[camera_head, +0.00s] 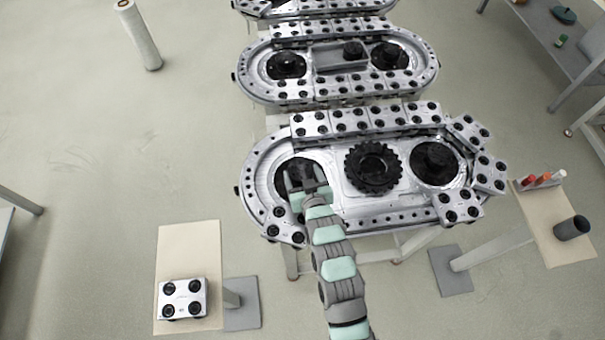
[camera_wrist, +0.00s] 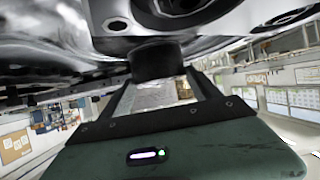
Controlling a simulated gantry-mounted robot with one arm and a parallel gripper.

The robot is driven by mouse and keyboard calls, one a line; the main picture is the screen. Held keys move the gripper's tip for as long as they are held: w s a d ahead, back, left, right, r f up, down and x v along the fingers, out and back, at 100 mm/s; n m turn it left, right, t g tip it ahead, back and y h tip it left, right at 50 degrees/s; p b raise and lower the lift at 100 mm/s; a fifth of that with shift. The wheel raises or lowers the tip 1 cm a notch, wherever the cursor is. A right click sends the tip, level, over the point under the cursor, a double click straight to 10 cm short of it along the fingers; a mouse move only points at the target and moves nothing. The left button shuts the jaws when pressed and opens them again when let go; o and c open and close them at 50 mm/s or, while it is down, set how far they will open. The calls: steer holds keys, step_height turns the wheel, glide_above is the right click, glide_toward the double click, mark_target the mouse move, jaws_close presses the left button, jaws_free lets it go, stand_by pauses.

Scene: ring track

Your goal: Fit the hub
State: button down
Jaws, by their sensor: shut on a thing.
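The ring track (camera_head: 345,219) in front is a silver oval with a dark round hub seat area (camera_head: 284,168) at its left end. My gripper (camera_head: 306,184) is over that left end, its fingers pointing at the dark round part. In the wrist view my gripper (camera_wrist: 160,82) has its fingers on either side of a dark cylindrical hub (camera_wrist: 157,58) and is shut on it. Whether the hub is seated or held just above the track is hard to tell. A black toothed gear (camera_head: 373,167) lies in the middle, and a second dark round hub (camera_head: 434,163) sits at the right end.
Silver carriages with black wheels line the track's back (camera_head: 365,119) and right side (camera_head: 489,172). A single carriage (camera_head: 183,298) lies on a beige stand at the lower left. A right stand (camera_head: 548,220) bears a dark cup (camera_head: 571,228) and coloured tubes (camera_head: 541,180). A second track (camera_head: 262,92) stands behind.

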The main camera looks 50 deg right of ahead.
steer(key=shift+f, duration=0.3)
steer(key=shift+c, duration=0.3)
jaws_free()
steer(key=shift+f, duration=0.1)
steer(key=b+v, duration=0.1)
steer(key=v, duration=0.9)
steer(key=shift+s+a+r, duration=0.2)
steer(key=shift+s, duration=0.05)
stand_by(0.4)
